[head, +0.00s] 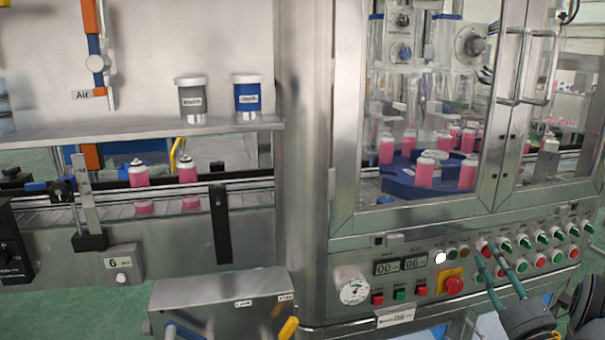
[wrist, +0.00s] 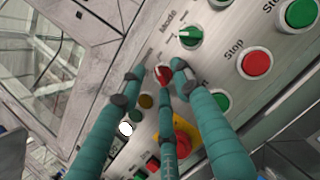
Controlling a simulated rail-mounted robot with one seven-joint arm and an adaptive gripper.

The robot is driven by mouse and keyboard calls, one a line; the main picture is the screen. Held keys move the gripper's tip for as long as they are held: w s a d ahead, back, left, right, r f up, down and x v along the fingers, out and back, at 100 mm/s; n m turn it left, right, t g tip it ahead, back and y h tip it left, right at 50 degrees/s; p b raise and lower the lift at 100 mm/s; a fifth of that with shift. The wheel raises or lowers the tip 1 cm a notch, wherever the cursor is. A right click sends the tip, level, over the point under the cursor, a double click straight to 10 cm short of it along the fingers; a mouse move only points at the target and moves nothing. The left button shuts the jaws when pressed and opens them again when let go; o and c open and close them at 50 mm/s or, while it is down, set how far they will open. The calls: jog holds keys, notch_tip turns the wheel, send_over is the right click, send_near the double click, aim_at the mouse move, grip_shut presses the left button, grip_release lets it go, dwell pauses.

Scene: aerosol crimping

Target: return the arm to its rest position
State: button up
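My gripper (head: 490,252) is at the lower right in the head view, its teal fingers reaching up to the machine's control panel (head: 345,262). In the wrist view my gripper (wrist: 155,76) has its fingertips spread apart, with a small red knob (wrist: 163,73) showing between them. I cannot tell whether the fingers touch the knob. No held object is visible between the fingers.
The panel carries green and red buttons, a green mode switch (wrist: 190,37) and a red emergency button (head: 453,285). Glass doors (head: 505,110) with handles stand above it. A grey box (head: 220,300) juts out at lower left. A conveyor (head: 110,205) carries pink cans.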

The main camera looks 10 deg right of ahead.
jog(key=n+y, duration=0.2)
jog(key=n, duration=0.1)
jog(key=n+y+b, duration=0.1)
jog(key=n, duration=0.3)
jog(key=shift+d+f+y, duration=0.15)
jog(key=shift+y, duration=0.25)
jog(key=n+g+y, duration=0.1)
jog(key=n, duration=0.2)
jog(key=n+y, duration=0.1)
jog(key=n, duration=0.2)
jog(key=shift+d+g+y, duration=0.1)
jog(key=shift+g+y, duration=0.3)
jog(key=shift+w, duration=0.1)
